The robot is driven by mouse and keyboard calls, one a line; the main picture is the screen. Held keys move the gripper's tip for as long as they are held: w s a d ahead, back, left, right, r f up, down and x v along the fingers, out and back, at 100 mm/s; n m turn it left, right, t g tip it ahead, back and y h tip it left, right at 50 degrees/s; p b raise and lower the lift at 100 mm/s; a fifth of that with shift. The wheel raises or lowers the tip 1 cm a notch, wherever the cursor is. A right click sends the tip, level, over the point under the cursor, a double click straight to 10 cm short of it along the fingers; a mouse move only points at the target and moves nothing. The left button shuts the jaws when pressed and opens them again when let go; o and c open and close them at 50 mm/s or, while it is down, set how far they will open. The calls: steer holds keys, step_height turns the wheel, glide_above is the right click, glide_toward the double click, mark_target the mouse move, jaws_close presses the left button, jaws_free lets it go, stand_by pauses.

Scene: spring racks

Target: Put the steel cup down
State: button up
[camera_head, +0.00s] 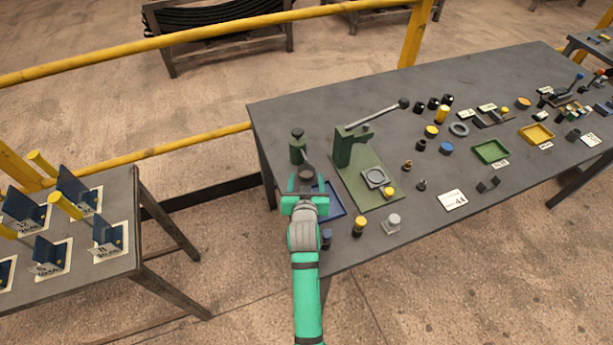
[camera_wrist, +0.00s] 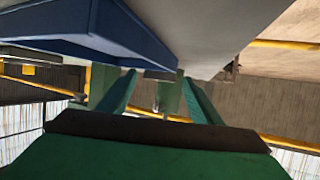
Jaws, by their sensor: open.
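A small silver-grey cylinder (camera_head: 393,219), possibly the steel cup, stands upright on a pale square on the table to the right, apart from my gripper.
A green press (camera_head: 350,148) with a long lever stands on a green base plate just right of my gripper. A green post (camera_head: 298,150) is behind it. A yellow-topped cylinder (camera_head: 359,226) stands near the front edge. Green (camera_head: 476,146) and yellow trays lie further right.

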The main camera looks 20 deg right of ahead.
steer(key=v, duration=0.9)
steer(key=shift+s, duration=0.1)
